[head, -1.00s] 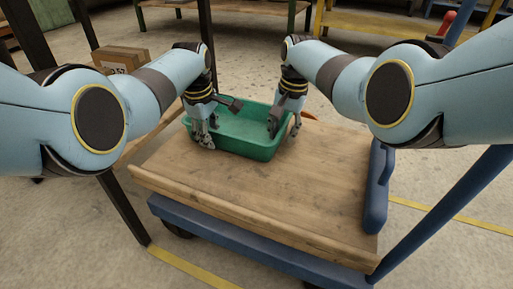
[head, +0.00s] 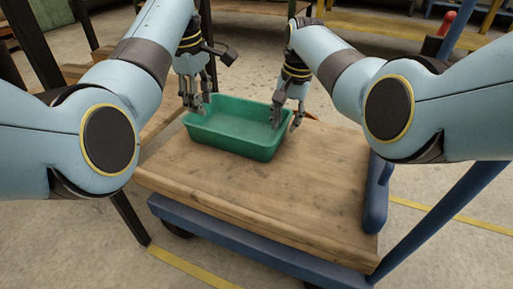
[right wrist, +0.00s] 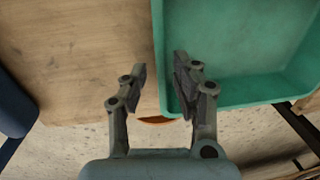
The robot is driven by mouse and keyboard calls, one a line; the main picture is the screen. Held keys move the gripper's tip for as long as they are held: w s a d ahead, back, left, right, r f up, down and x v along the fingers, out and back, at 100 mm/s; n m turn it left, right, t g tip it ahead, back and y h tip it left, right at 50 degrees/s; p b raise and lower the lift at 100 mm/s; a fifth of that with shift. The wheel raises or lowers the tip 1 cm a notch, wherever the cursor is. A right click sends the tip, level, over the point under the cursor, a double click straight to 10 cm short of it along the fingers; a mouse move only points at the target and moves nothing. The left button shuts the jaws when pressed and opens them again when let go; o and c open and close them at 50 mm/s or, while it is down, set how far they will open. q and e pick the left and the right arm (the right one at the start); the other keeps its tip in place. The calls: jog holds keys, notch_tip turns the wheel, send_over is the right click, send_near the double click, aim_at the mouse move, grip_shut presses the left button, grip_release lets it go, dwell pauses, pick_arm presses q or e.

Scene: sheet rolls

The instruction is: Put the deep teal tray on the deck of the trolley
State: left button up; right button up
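The deep teal tray (head: 232,150) sits upright and empty on the wooden deck (head: 290,190) of the trolley, at the deck's far left part. Its corner also shows in the right wrist view (right wrist: 245,92). My left gripper (head: 198,106) is open and empty, just above the tray's left end and apart from it. My right gripper (head: 285,124) is at the tray's right end. In the right wrist view its fingers (right wrist: 160,88) are spread, one on each side of the tray's wall, with visible gaps.
The trolley's blue frame (head: 235,238) runs below the deck, and a blue handle post (head: 440,215) rises at the right. A dark table leg (head: 128,215) stands close at the left. An orange thing (right wrist: 155,120) shows partly beyond the tray. The deck's front is clear.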

notch_tip(320, 180, up, 8)
jog(key=shift+s+d+r, duration=0.25)
jog(key=shift+d, duration=0.15)
